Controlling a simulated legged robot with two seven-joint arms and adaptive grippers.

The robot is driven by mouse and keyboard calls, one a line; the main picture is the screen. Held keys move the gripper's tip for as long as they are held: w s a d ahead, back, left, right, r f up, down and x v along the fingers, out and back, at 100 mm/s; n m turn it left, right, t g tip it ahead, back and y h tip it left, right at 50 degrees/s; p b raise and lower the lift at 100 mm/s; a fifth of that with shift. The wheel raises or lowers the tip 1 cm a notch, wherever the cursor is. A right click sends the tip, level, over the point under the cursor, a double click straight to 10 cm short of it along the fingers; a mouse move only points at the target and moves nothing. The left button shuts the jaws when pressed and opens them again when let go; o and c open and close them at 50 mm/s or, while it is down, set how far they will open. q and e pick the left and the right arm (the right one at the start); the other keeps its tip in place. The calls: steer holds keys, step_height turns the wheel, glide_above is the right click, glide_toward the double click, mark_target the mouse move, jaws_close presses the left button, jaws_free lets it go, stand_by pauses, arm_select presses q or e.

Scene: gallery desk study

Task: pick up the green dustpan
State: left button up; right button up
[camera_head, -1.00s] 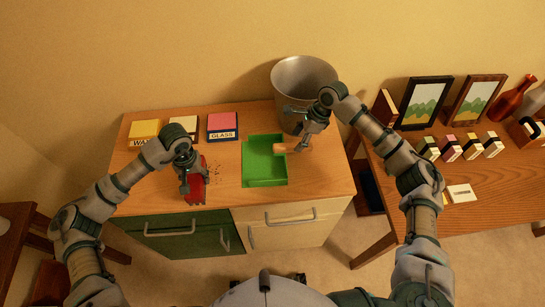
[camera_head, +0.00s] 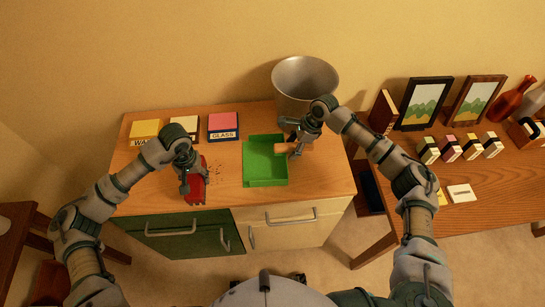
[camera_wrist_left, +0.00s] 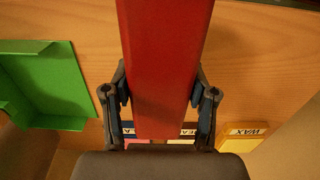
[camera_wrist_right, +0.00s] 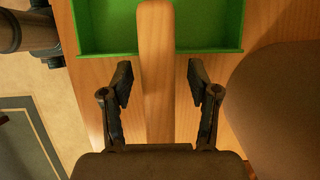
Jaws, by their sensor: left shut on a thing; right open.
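The green dustpan (camera_head: 265,163) lies on the wooden desk top, its tan handle (camera_head: 285,148) pointing right. My right gripper (camera_head: 296,146) is at the handle. In the right wrist view the handle (camera_wrist_right: 155,70) runs between the two open fingers (camera_wrist_right: 158,85), with a gap on each side. My left gripper (camera_head: 189,182) is shut on a red object (camera_head: 195,188), perhaps a brush, at the left of the dustpan. The red object (camera_wrist_left: 163,60) fills the middle of the left wrist view between the fingers. The dustpan (camera_wrist_left: 45,85) also shows there.
A metal bin (camera_head: 304,82) stands behind the right gripper. Coloured blocks, including one labelled GLASS (camera_head: 223,125), line the desk's back left. A side table (camera_head: 480,200) with frames and small boxes is at right.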

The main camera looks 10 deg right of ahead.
arm_select(q)
steer(key=shift+a+r, duration=0.25)
steer(key=shift+a, duration=0.15)
arm_select(e)
steer(key=shift+a, duration=0.4)
arm_select(q)
steer(key=shift+d+r+p, duration=0.3)
steer(key=shift+r+p, duration=0.15)
steer(key=shift+p, duration=0.1)
arm_select(e)
steer(key=shift+d+f, duration=0.1)
steer(key=shift+d, duration=0.2)
arm_select(q)
steer(key=shift+a+r, duration=0.1)
steer(key=shift+a, duration=0.1)
arm_select(e)
steer(key=shift+a, duration=0.2)
jaws_close()
